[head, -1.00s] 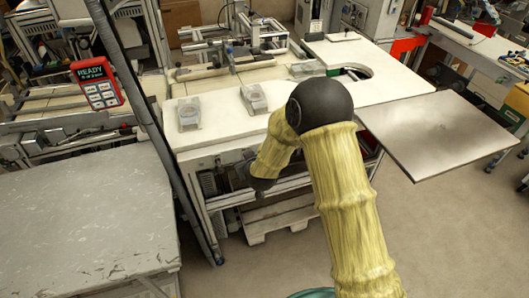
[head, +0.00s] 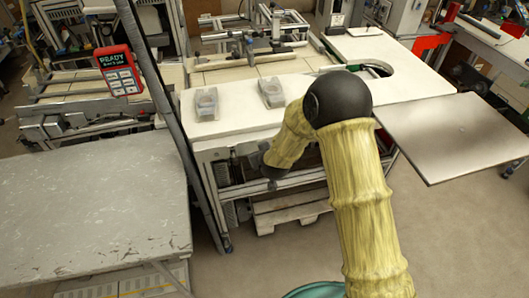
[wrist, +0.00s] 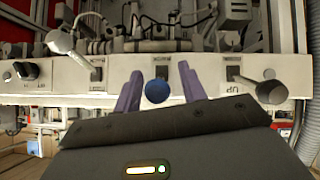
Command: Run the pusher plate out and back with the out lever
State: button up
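In the wrist view a white control panel (wrist: 110,78) carries several levers. A blue ball knob (wrist: 157,91) stands in the middle, between the two purple fingers of my gripper (wrist: 160,80). The fingers are open, with gaps visible on both sides of the knob. A grey-knobbed lever (wrist: 62,42) is to the left; another grey lever (wrist: 270,91) is to the right, beside a label reading UP. The other labels are too small to read surely, so I cannot tell which is the out lever. I cannot pick out the pusher plate. The head view hides my fingertips.
A grey table (head: 80,220) is at left and a flat metal panel (head: 460,135) at right. Floor is clear in front.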

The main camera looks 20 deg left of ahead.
jog(key=b+v, duration=0.1)
jog(key=v, duration=1.6)
jog(key=shift+s+b, duration=0.2)
jog(key=shift+b, duration=0.1)
jog(key=shift+d+r, duration=0.1)
jog(key=shift+r, duration=0.05)
jog(key=s+d+r+m+g+h+p, duration=0.1)
jog(key=s+d+m+g, duration=0.1)
jog(key=d, duration=0.7)
jog(key=s+d+r+m+g+h+p, duration=0.1)
jog(key=s+d+m+g+h, duration=0.1)
jog(key=d, duration=0.6)
jog(key=s+d+r+m+g+h+p, duration=0.1)
jog(key=s+d+r+m+g, duration=0.1)
jog(key=s+d, duration=0.3)
jog(key=d+m, duration=0.1)
jog(key=d, duration=0.3)
jog(key=shift+s+d+m+g+p, duration=0.3)
jog(key=shift+s+d+m+p, duration=0.05)
jog(key=shift+s+m+p, duration=0.05)
